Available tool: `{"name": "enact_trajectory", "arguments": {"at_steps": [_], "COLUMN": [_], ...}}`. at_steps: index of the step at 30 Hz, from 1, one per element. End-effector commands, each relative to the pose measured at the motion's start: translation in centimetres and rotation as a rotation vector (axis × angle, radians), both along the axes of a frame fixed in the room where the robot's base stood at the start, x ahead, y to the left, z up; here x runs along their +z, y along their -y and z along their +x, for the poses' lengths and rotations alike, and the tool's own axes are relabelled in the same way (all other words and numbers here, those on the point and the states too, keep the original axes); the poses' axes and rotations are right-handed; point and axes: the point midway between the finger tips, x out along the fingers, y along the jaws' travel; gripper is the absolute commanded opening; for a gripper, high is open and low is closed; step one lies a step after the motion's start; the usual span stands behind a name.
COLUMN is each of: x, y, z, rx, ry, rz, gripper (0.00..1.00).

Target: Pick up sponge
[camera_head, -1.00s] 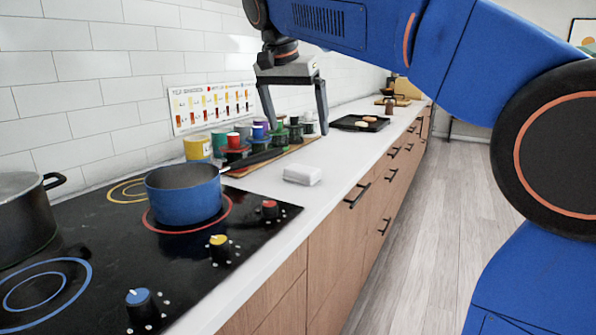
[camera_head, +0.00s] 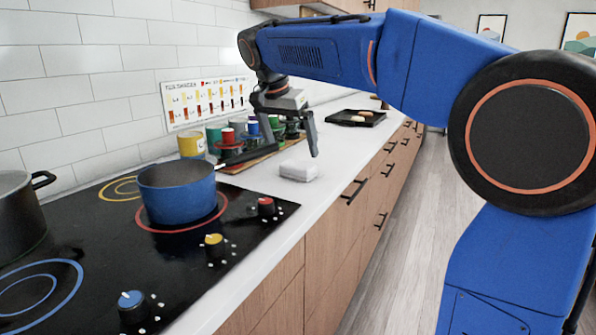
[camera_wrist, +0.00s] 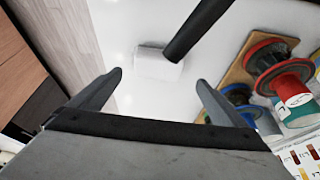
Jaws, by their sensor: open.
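The sponge (camera_head: 298,170) is a small white block lying flat on the white counter, just right of the cooktop, in the head view. In the wrist view the sponge (camera_wrist: 158,66) lies beyond my fingertips, near the middle, with the dark pot handle crossing over its edge in the picture. My gripper (camera_head: 286,150) is above the counter behind the sponge, its two fingers apart. In the wrist view my gripper (camera_wrist: 160,78) shows both fingers spread with nothing between them. It does not touch the sponge.
A blue pot (camera_head: 177,192) sits on the cooktop, its dark handle (camera_wrist: 196,30) reaching out near the sponge. Several coloured cups and saucers stand on a wooden board (camera_wrist: 238,72) by the wall. A black tray (camera_head: 350,117) lies further back. Counter in front of the sponge is clear.

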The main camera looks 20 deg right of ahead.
Motion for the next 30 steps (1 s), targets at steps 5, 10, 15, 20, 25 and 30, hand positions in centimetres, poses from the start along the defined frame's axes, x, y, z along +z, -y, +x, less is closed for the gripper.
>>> {"name": "enact_trajectory", "arguments": {"at_steps": [5,10,15,20,25,30], "x": [-1.0,-2.5,-4.6,-5.6,-5.7,-5.7], "y": [0.4,1.0,1.7,2.1,2.1,2.0], "z": [0.2,0.5,1.1,1.4,1.4,1.4], "rx": [0.000,-0.001,0.000,0.000,0.000,0.000], "ry": [-0.001,-0.002,-0.001,-0.001,0.001,0.001], "rz": [0.000,-0.001,-0.001,-0.001,-0.001,-0.001], "gripper": [0.96,0.96,0.96,0.96,0.96,0.72]}}
